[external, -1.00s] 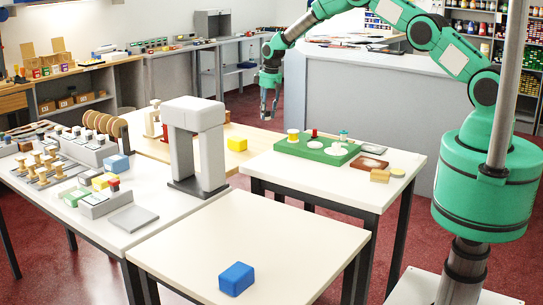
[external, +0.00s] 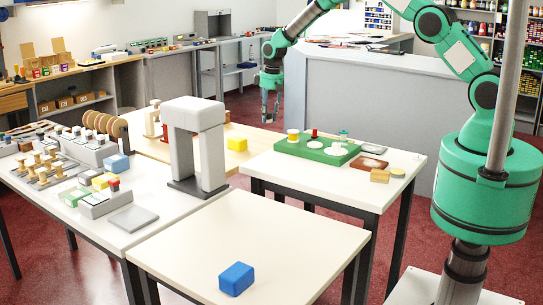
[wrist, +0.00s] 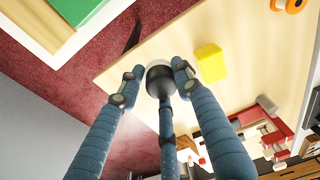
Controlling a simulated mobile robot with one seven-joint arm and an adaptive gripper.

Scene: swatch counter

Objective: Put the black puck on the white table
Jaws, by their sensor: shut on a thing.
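My gripper (wrist: 156,78) is shut on a dark round thing (wrist: 159,82), which looks like the black puck; its fingers partly hide it. In the external view my gripper (external: 270,106) hangs in the air near the far right edge of the wood-topped table (external: 262,138), and the puck is too small to make out there. Several pale tables stand in view: a front one (external: 215,245) with a blue block, a right one (external: 345,185) with a green board, and a left one (external: 150,215).
A yellow block (external: 237,144) lies on the wooden table and shows in the wrist view (wrist: 210,63). A grey arch (external: 208,150) stands at the left table's edge. The blue block (external: 237,279) sits near the front edge; the front table is otherwise clear. A green board (external: 318,148) carries small items.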

